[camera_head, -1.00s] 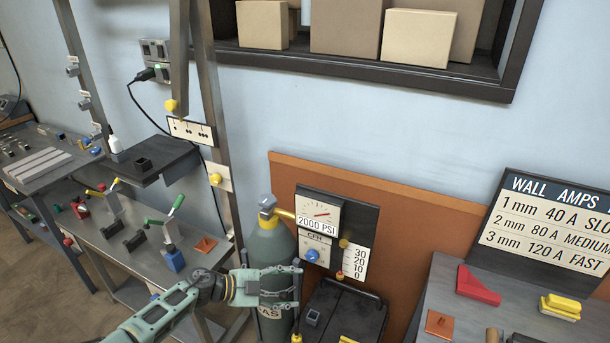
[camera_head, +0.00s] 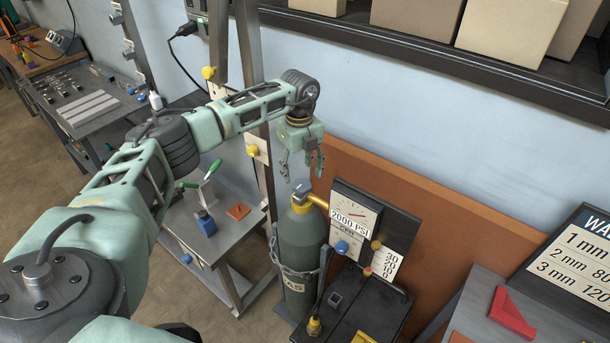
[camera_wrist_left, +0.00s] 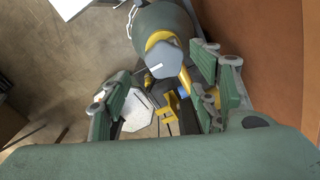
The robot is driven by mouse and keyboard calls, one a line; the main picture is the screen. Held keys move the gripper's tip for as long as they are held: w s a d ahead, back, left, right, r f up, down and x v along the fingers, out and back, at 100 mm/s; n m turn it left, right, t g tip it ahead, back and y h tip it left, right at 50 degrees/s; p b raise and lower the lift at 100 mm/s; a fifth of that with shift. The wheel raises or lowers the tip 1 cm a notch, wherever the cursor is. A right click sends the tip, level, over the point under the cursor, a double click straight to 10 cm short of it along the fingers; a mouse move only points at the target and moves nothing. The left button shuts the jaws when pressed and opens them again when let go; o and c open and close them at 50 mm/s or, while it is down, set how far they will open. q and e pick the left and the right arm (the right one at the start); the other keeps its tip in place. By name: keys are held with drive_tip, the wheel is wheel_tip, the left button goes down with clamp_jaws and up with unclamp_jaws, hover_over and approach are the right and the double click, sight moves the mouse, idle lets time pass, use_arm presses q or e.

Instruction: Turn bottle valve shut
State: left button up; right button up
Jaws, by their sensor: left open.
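The green gas bottle (camera_head: 299,252) stands upright, chained, beside the regulator panel. Its grey valve knob (camera_head: 302,190) sits on top, with a yellow outlet running right to the gauge (camera_head: 352,213) that reads 2000 PSI. My left gripper (camera_head: 301,170) is open and empty, pointing down just above the valve knob, apart from it. In the left wrist view the knob (camera_wrist_left: 164,60) has a white mark on its top and lies between and beyond the spread fingers (camera_wrist_left: 160,95). My right gripper is not in view.
The orange backboard (camera_head: 400,200) stands close right of the bottle. A dark welder box (camera_head: 365,305) stands in front of the panel. A bench (camera_head: 235,245) with a blue item and an orange plate is at left, below my left arm.

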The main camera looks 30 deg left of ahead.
sight(301, 184)
use_arm(q)
wheel_tip(301, 184, down, 4)
drive_tip(key=shift+r+p, duration=0.1)
drive_tip(key=shift+p, duration=0.3)
drive_tip(key=shift+f, duration=0.5)
drive_tip(key=shift+c, duration=0.3)
drive_tip(key=shift+w, duration=0.1)
drive_tip(key=c, duration=1)
drive_tip(key=shift+f, duration=0.1)
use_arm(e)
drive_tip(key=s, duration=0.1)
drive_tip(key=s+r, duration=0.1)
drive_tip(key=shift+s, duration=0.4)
